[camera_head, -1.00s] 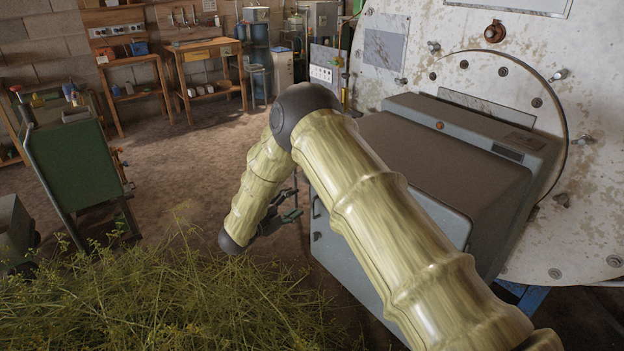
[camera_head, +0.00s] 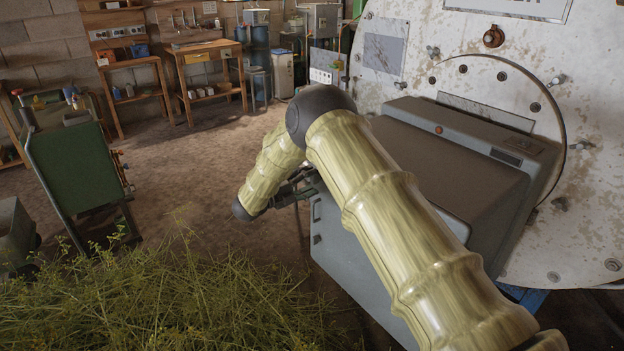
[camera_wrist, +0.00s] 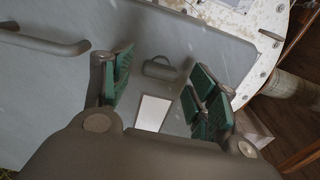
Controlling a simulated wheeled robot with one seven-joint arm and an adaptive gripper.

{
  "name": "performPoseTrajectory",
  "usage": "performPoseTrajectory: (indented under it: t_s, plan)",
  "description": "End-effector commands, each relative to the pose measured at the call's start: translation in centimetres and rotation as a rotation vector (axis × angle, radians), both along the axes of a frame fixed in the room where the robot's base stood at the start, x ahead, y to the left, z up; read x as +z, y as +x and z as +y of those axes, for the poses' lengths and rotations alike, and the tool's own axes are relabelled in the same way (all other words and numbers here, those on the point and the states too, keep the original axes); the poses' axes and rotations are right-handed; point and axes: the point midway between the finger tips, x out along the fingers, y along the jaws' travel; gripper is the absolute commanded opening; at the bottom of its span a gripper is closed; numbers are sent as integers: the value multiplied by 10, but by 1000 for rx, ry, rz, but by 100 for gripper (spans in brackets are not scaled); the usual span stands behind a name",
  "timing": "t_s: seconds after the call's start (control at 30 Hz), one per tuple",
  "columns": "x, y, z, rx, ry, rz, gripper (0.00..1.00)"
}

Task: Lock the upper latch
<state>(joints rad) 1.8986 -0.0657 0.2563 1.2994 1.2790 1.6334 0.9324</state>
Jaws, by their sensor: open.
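The grey metal box (camera_head: 450,140) on the round white vessel front fills the right of the head view, partly hidden by my arm. In the wrist view its grey panel (camera_wrist: 215,45) carries a small grey latch piece (camera_wrist: 160,68), a pale rectangular plate (camera_wrist: 152,113) and a bar handle (camera_wrist: 45,41) at left. My gripper (camera_wrist: 158,80) is open, its green-padded fingers on either side of the latch piece with visible gaps. Contact is not visible.
A heap of cut green herbs (camera_head: 190,300) lies at the front left. A green cart (camera_head: 75,165) stands at left. Wooden benches (camera_head: 205,65) line the back wall. The floor between the cart and the box is clear. The white vessel front (camera_head: 590,180) has protruding bolts.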

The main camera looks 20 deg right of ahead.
Motion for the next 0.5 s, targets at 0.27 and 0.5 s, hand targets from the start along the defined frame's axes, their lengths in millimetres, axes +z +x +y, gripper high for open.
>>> performPoseTrajectory:
  t_s: [0.27, 0.5]
  plan:
    - [0, 5, -14, 1, 0, 0, 59]
    - [0, 5, -14, 1, 0, 0, 59]
